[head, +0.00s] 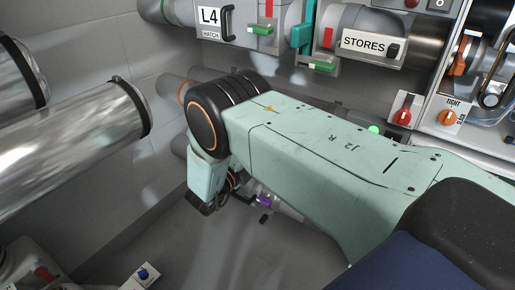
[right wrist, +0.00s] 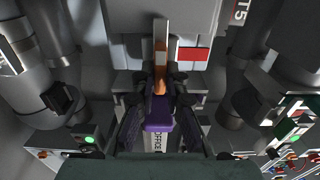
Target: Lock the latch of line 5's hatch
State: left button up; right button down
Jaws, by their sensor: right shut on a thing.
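In the right wrist view, a narrow latch lever (right wrist: 160,45) with an orange part and a purple end (right wrist: 157,126) lies in front of a grey housing (right wrist: 125,50). A red mark (right wrist: 193,54) is to its right, and a label ending in 5 (right wrist: 240,12) is at the top. My right gripper (right wrist: 161,92) is shut on the lever, its dark fingers on both sides. In the head view my right arm hides most of this area; a bit of purple (head: 263,199) shows below it. My left gripper is not in view.
An "L4 HATCH" panel (head: 210,18) with a green latch (head: 261,29) and a "STORES" label (head: 363,44) are at the top of the head view. Large metal tubes (head: 75,135) stand left.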

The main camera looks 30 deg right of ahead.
dwell(0.4)
jog(key=c, duration=1.4)
grip_release()
jog(key=shift+v, duration=3.8)
